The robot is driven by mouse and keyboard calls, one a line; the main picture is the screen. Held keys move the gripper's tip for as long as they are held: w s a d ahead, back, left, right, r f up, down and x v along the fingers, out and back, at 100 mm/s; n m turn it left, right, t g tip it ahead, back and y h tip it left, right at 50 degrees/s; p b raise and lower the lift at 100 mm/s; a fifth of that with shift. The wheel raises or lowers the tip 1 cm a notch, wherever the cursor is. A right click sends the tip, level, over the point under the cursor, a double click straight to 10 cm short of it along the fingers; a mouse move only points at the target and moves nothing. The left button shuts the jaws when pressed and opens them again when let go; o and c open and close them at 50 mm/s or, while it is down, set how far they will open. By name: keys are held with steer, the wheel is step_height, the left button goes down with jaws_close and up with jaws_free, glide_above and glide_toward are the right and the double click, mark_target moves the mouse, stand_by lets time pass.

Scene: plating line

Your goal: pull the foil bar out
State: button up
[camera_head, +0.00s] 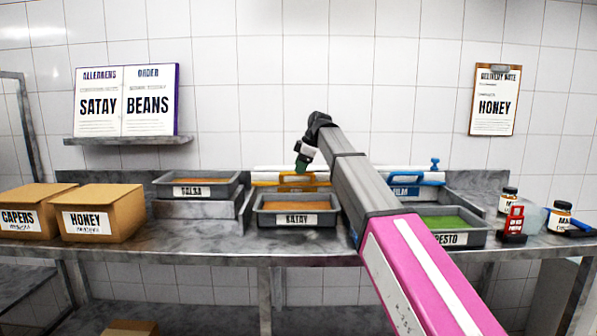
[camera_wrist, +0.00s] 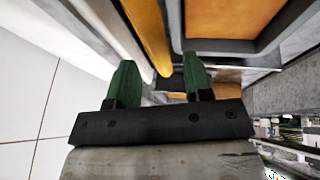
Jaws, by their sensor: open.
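A yellow bar (camera_head: 266,183) runs along the front of a white roll box behind the satay tray (camera_head: 327,219). Its label is hidden, so I cannot read whether it says foil. My gripper (camera_head: 301,166) is above this bar, green fingers pointing down. In the wrist view the yellow bar (camera_wrist: 148,32) passes between the two open green fingers of my gripper (camera_wrist: 160,78). I cannot tell whether either finger touches it. A similar blue bar (camera_head: 432,178) with a FILM label is to the right, partly behind my arm.
The salsa tray (camera_head: 170,190) stands on a raised block at left, and the pesto tray (camera_head: 474,238) is at right. Cardboard boxes (camera_head: 103,224) fill the counter's left end. Small jars (camera_head: 560,217) and a red stamp-like item (camera_head: 514,222) stand at right. The tiled wall is close behind.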

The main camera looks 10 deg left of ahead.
steer(key=shift+x, duration=1.05)
jaws_close()
steer(key=shift+s, duration=0.1)
